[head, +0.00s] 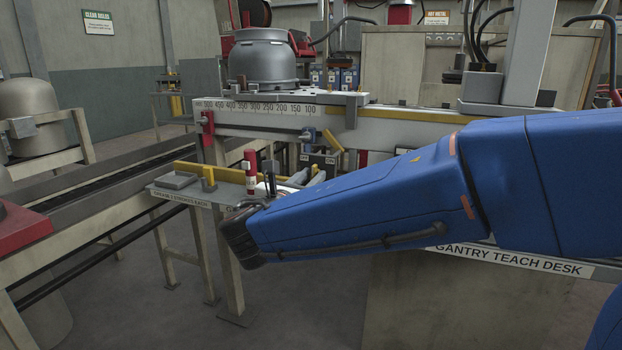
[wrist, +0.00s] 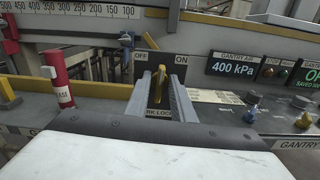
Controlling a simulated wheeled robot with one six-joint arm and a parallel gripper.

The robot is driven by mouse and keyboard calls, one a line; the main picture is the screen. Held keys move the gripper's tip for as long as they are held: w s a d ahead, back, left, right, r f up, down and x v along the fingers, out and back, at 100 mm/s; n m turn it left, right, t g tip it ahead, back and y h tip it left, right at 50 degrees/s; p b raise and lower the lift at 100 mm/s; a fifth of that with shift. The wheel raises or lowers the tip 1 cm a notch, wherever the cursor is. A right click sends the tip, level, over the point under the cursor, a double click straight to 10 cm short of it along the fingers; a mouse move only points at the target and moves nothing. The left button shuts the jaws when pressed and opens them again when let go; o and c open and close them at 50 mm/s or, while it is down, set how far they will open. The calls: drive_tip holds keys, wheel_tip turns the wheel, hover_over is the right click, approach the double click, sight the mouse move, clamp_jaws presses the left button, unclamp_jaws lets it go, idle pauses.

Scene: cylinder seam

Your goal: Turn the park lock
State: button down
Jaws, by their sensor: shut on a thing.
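The lever's lower part is partly hidden between the fingers. The park lock label (wrist: 158,113) below is partly covered by my gripper. In the head view my blue arm reaches left over the desk and I cannot make out the lever there.
A red post (wrist: 58,80) stands left of the lock. A gantry air display (wrist: 234,67) reading 400 kPa and several knobs, including a blue one (wrist: 252,98), are to the right. A ruled beam (head: 260,108) runs behind, with a grey pot (head: 262,58) above it.

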drive_tip(key=c, duration=1.9)
unclamp_jaws()
drive_tip(key=shift+o, duration=0.2)
drive_tip(key=v, duration=1.7)
drive_tip(key=shift+s, duration=0.2)
